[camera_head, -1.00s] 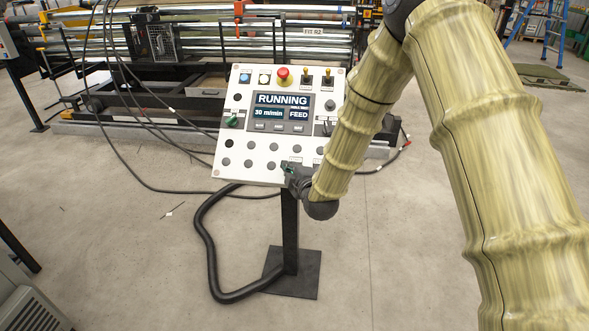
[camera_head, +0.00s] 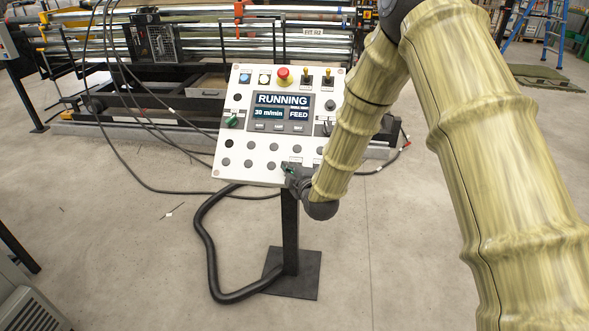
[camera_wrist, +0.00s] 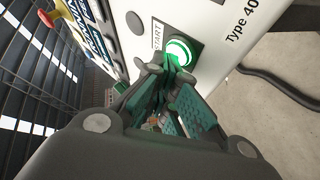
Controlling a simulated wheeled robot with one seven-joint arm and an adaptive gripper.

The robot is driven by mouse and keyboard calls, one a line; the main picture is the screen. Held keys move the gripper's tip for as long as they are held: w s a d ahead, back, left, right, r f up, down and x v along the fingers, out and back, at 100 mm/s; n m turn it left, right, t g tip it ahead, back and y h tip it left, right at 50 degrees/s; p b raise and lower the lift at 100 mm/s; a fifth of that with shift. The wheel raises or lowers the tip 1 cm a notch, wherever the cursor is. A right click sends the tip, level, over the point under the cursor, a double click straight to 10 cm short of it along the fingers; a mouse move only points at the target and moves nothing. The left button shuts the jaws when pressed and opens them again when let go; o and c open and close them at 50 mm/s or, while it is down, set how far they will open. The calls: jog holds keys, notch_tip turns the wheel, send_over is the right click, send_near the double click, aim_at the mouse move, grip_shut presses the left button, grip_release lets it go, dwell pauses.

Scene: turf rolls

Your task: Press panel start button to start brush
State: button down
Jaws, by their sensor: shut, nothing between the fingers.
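The white control panel (camera_head: 262,170) stands tilted on a black post. Its screen (camera_head: 283,112) reads RUNNING, 30 m/min and FEED. In the wrist view, a round green button (camera_wrist: 180,51) glows brightly beside a START label (camera_wrist: 157,36). My gripper (camera_wrist: 176,70) is shut and empty, its fingertips right at the button's near edge. I cannot tell whether they touch it or press it in. In the head view, my gripper (camera_head: 290,170) is at the panel's lower right edge and the green button is hidden behind it and my arm.
A red mushroom button (camera_head: 284,74) and several other buttons and switches sit higher on the panel. A thick black hose (camera_head: 207,245) loops to the post's base plate (camera_head: 305,283). Behind stands a machine with long metal rollers (camera_head: 200,33). Concrete floor is open left and right.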

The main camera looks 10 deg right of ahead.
jog(key=shift+s+a+r+p, duration=0.15)
jog(key=shift+s+r+p, duration=0.25)
jog(key=shift+s+r, duration=0.2)
dwell(0.3)
jog(key=s+r+p, duration=0.1)
jog(key=r, duration=0.1)
jog(key=s+a+r+p, duration=0.1)
jog(key=s+r, duration=0.1)
dwell(0.5)
dwell(0.4)
